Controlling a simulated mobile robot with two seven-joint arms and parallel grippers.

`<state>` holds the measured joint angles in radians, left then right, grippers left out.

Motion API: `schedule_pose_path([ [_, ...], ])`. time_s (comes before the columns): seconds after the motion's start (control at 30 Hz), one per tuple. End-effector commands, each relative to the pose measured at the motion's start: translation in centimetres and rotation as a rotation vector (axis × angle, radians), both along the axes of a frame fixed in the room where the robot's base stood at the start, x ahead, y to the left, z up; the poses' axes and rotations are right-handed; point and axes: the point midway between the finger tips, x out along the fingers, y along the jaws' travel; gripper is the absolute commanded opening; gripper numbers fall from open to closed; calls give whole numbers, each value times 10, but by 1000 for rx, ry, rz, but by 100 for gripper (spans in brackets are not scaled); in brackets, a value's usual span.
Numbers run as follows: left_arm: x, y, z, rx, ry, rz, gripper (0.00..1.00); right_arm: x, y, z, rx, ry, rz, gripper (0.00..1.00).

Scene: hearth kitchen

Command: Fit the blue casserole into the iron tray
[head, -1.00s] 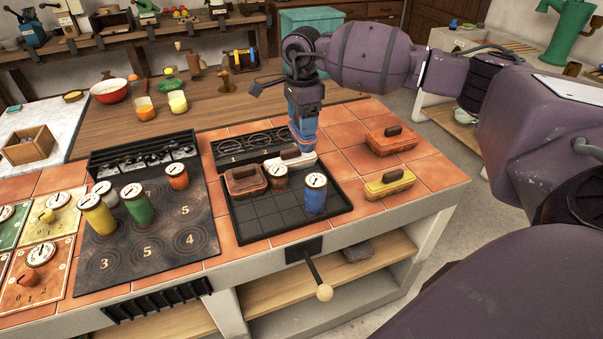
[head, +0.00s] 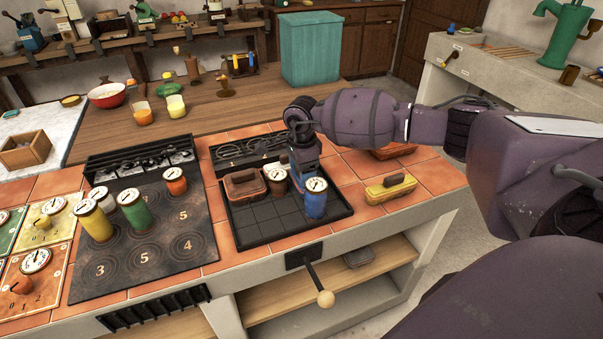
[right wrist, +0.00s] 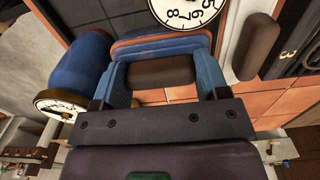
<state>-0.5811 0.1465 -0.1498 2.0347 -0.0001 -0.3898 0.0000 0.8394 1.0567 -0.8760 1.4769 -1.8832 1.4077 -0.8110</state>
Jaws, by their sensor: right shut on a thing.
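The blue casserole (right wrist: 160,48) has an orange band and a brown handle in the right wrist view. My right gripper (head: 306,168) is shut on that handle, its blue fingers (right wrist: 165,85) on either side. In the head view the gripper is low over the back right of the iron tray (head: 265,232), behind a blue canister (head: 316,200). The casserole is mostly hidden there, so I cannot tell whether it rests on the tray floor. My left gripper is not in view.
In the tray stand a brown casserole (head: 244,188), a small brown canister (head: 277,182) and a white casserole (right wrist: 236,40), close beside the held one. The tray's front is bare. A yellow casserole (head: 390,188) and an orange one (head: 396,151) sit on tiles to the right.

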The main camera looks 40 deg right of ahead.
Motion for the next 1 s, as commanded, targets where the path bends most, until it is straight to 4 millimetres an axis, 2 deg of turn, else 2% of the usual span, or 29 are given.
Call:
schedule_pose_path([
  [0.1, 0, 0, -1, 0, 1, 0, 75, 0, 1, -10, 1, 0, 1, 37],
  [0.5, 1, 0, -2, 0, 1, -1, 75, 0, 0, -14, 0, 0, 1, 37],
  [0.53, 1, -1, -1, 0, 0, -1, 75, 0, 0, -14, 0, 0, 1, 72],
  [0.67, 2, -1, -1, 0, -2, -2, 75, 0, 0, -13, 0, 0, 1, 92],
  [1.0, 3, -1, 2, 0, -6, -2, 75, 0, 0, -9, 1, -1, 1, 93],
])
